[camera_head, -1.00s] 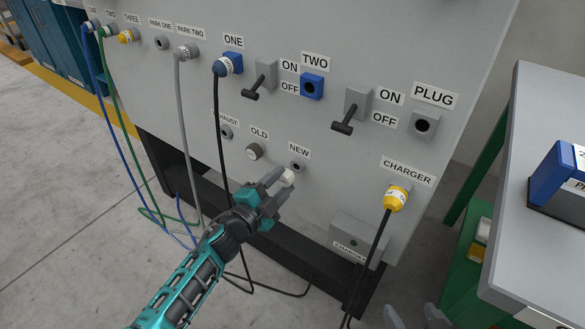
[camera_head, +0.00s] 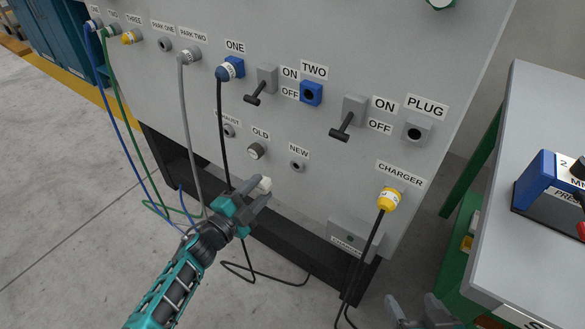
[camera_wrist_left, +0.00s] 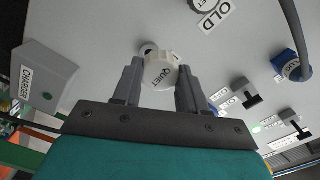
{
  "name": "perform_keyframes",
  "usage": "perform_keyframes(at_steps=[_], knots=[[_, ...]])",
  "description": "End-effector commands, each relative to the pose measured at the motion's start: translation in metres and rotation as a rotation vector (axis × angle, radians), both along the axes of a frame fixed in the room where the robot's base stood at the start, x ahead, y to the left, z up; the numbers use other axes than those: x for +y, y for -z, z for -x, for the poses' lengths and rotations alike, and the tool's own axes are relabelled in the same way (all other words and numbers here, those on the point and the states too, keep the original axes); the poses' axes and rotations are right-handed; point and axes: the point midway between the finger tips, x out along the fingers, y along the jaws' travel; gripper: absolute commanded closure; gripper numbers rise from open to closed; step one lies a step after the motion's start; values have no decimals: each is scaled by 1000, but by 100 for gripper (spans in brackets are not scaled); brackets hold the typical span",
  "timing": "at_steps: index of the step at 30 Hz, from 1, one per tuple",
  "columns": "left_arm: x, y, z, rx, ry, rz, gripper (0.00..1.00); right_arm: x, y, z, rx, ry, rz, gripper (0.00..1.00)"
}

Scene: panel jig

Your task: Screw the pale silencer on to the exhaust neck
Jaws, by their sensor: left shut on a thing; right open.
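The pale silencer (camera_head: 265,184) is a small off-white cap, marked QUIET in the left wrist view (camera_wrist_left: 161,72). My left gripper (camera_head: 257,191) is shut on it and holds it in front of the panel, below the OLD and NEW labels. The exhaust neck (camera_head: 229,131) is a small grey round fitting under the EXHAUST label, up and left of the gripper. The black cable passes close to it and partly covers its label. My right gripper (camera_head: 418,312) is open at the bottom edge, partly cut off.
The black cable (camera_head: 221,130) hangs from socket ONE, left of my gripper. Two lever switches (camera_head: 262,84) stick out above. The yellow charger plug (camera_head: 389,200) is right.

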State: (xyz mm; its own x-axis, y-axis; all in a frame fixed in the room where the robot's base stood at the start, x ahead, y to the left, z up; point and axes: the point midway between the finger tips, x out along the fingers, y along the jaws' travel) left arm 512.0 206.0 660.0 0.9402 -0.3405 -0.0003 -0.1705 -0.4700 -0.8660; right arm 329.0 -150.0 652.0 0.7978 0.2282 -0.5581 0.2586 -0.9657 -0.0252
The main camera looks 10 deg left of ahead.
Motion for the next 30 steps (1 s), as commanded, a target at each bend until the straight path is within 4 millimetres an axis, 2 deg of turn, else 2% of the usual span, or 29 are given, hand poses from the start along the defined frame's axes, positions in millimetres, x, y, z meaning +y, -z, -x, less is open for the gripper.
perform_keyframes(at_steps=[17, 30], knots=[[83, 2, -31, -1, 1, -3, 95, 1, 24, 0, -1, 3, -5, 29], [146, 3, -53, -2, 0, -2, 95, 4, 51, 0, 10, 0, -13, 29]])
